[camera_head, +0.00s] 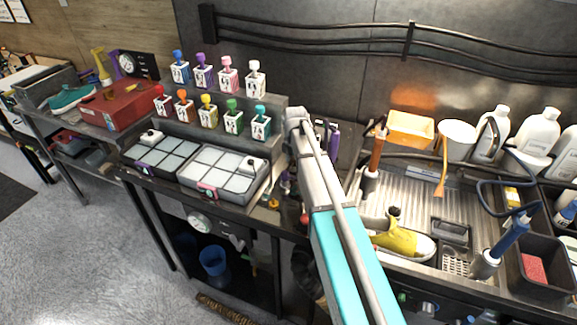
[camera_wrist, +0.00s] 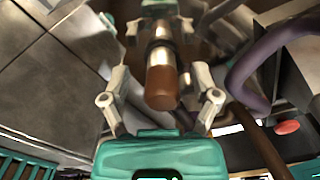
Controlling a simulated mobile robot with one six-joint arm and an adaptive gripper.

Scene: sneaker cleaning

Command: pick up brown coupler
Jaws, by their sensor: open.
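In the wrist view, a brown coupler (camera_wrist: 161,84) with a pale metal band shows in the middle of the picture, its rounded brown end towards the camera. My gripper (camera_wrist: 159,35) is open, with one finger on each side of the coupler. I cannot tell whether either finger touches it. In the head view, a brown-handled piece (camera_head: 376,152) stands upright in a grey holder right of my arm; I cannot tell whether it is the same coupler. My gripper is hidden behind my arm in the head view.
A purple hose (camera_wrist: 262,70) curves close to the right of my gripper in the wrist view. In the head view, stamp-like bottles (camera_head: 207,118) stand on a stepped rack at left. A yellow sneaker (camera_head: 403,241) lies in the sink (camera_head: 465,205) at right.

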